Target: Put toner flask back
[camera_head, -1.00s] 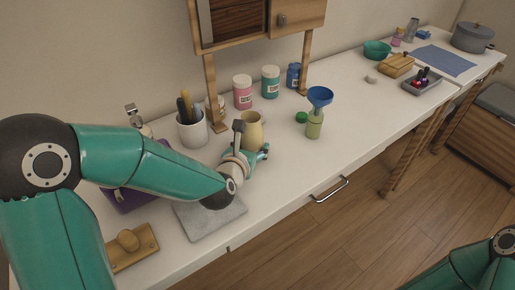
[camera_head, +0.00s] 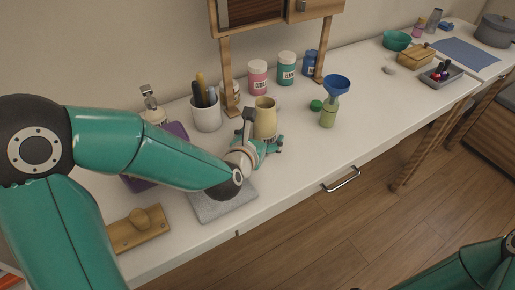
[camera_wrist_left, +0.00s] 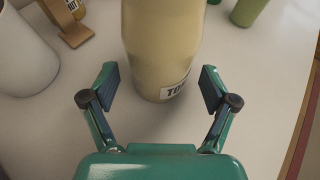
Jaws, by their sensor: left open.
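The toner flask (camera_head: 265,119) is pale yellow and stands upright on the white counter. In the left wrist view the flask (camera_wrist_left: 162,45) shows a white label starting "TO", and its top is cut off by the frame. My left gripper (camera_head: 268,147) is low in front of the flask. Its open fingers (camera_wrist_left: 159,88) stand on either side of the flask's lower body, with a visible gap on both sides. My right gripper is out of view; only part of my right arm shows at the lower right.
A white cup of pens (camera_head: 206,114) is left of the flask. Pink (camera_head: 258,78) and teal (camera_head: 286,68) jars stand behind. A grey mat (camera_head: 222,205) lies in front.

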